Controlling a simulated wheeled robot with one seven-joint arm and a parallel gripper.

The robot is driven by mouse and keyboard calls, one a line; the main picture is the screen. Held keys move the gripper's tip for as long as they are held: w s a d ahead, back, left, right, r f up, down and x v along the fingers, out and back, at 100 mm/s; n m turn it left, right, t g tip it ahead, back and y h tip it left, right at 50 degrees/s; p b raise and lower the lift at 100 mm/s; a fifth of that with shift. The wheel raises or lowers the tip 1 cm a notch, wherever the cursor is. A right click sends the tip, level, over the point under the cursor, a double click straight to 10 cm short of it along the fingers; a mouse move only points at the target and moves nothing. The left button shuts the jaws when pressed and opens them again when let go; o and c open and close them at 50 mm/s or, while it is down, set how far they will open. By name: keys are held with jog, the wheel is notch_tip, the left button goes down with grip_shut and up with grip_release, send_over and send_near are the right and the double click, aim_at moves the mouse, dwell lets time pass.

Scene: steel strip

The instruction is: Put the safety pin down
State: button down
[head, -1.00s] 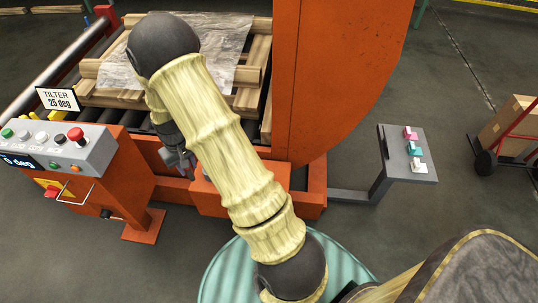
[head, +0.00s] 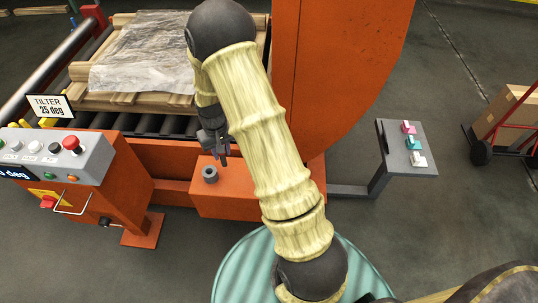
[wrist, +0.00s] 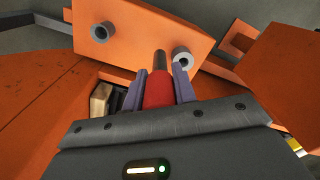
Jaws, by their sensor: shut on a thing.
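The safety pin (wrist: 159,90) has a red grip and a dark shaft. My gripper (wrist: 160,70) is shut on the red grip, with one finger on each side. The shaft points away from the wrist camera toward an orange block, between two grey round sockets. One socket (wrist: 182,57) is just right of the shaft tip in the picture, the other socket (wrist: 103,32) is farther left. In the head view my gripper (head: 219,150) hangs above and slightly right of a grey socket (head: 209,174) on the orange block (head: 240,200). The pin is not clear there.
A control panel (head: 75,155) with buttons stands at the left. A roller conveyor with a wrapped wooden pallet load (head: 140,60) lies behind. A tall orange plate (head: 335,70) rises right of my gripper.

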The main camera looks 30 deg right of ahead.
jog(key=s+d+f+n+p, duration=0.2)
jog(key=d+f, duration=0.1)
jog(key=d, duration=0.3)
jog(key=s+d+f+n+p, duration=0.2)
jog(key=d+f, duration=0.2)
jog(key=d, duration=0.3)
jog(key=shift+d+f+n, duration=0.15)
jog(key=shift+d+n, duration=0.15)
jog(key=shift+s, duration=0.1)
jog(key=shift+f+b, duration=2.2)
jog(key=shift+f, duration=1.8)
jog(key=shift+f, duration=0.3)
jog(key=c, duration=1.1)
grip_release()
jog(key=shift+o, duration=0.2)
jog(key=shift+r, duration=0.1)
